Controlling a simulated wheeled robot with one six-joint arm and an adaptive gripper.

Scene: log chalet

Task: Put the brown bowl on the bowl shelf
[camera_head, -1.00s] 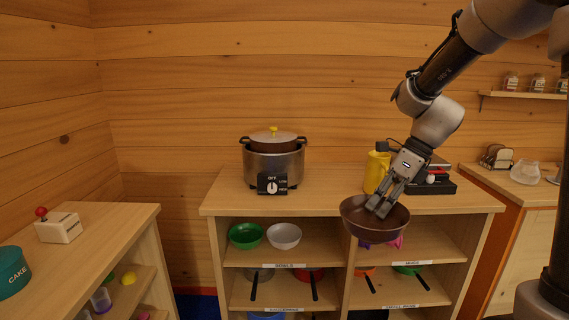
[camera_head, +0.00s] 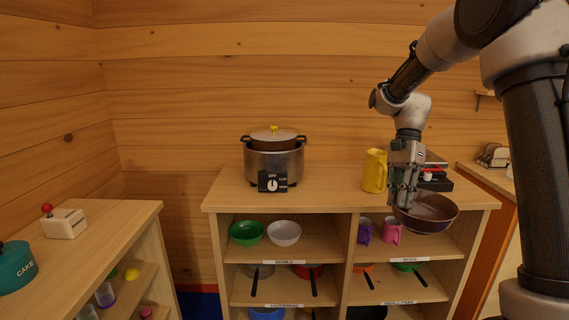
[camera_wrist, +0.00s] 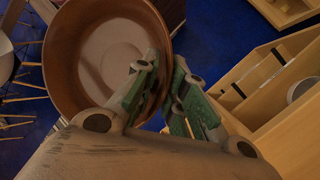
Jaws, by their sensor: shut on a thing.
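The brown bowl (camera_head: 432,214) hangs in front of the right part of the wooden shelf unit, near counter height. My gripper (camera_head: 403,201) is shut on the bowl's left rim in the head view. In the wrist view the bowl (camera_wrist: 95,50) shows its empty inside, and my gripper's fingers (camera_wrist: 160,92) close on its rim. The bowl shelf (camera_head: 312,252), labelled "BOWLS", is the upper left compartment. A green bowl (camera_head: 246,232) and a white bowl (camera_head: 284,233) stand on its left half. Its right half is bare.
Purple (camera_head: 365,231) and pink (camera_head: 391,230) mugs stand on the upper right shelf, behind and left of the held bowl. A vertical divider (camera_head: 349,245) separates the compartments. A cooker with a pot (camera_head: 273,160) and a yellow jug (camera_head: 375,171) stand on the counter top.

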